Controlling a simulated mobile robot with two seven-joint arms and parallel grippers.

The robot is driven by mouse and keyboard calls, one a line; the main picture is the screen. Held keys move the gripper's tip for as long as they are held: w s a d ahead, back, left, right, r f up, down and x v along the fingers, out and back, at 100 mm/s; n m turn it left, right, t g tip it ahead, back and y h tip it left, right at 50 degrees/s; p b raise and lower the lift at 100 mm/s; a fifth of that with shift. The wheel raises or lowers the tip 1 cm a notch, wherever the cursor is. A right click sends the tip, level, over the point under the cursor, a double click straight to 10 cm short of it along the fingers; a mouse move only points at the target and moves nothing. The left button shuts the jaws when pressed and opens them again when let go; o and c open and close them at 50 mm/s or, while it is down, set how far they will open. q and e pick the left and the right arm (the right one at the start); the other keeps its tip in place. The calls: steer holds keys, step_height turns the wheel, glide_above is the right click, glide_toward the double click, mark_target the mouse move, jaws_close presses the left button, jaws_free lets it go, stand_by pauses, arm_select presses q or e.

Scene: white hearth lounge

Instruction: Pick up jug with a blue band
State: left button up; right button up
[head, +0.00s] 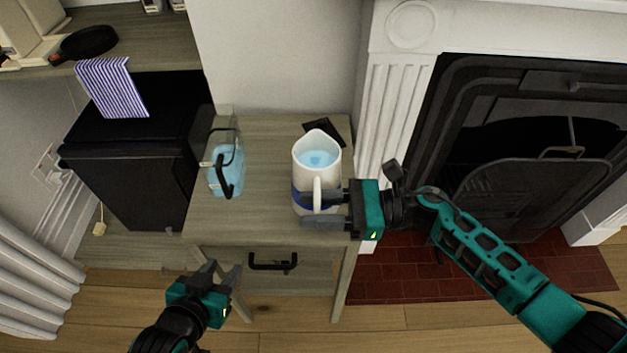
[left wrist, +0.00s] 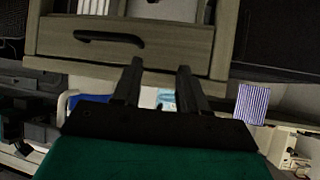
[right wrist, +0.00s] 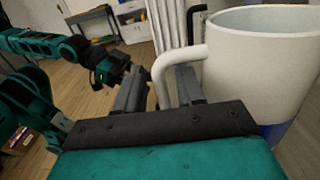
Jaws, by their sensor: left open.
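The white jug with a blue band (head: 303,175) stands upright on the small wooden cabinet, with light blue liquid inside. Its handle faces the cabinet's front. My right gripper (head: 318,208) is at the handle, fingers apart, one on each side of it. In the right wrist view the jug (right wrist: 262,65) fills the right side, and its handle shows between the fingers (right wrist: 160,88). My left gripper (head: 222,272) is open and empty, in front of the cabinet and below its top. The left wrist view shows its parted fingers (left wrist: 157,88) before the drawer.
A glass jug (head: 226,172) with blue liquid and a dark handle stands left on the cabinet top (head: 262,190). A dark flat item (head: 322,128) lies behind the white jug. The drawer handle (head: 272,263) sticks out in front. A fireplace (head: 540,140) is at right.

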steer(key=shift+c, duration=0.2)
jaws_close()
stand_by(1.1)
steer(key=shift+w+r, duration=0.1)
steer(key=shift+r, duration=0.1)
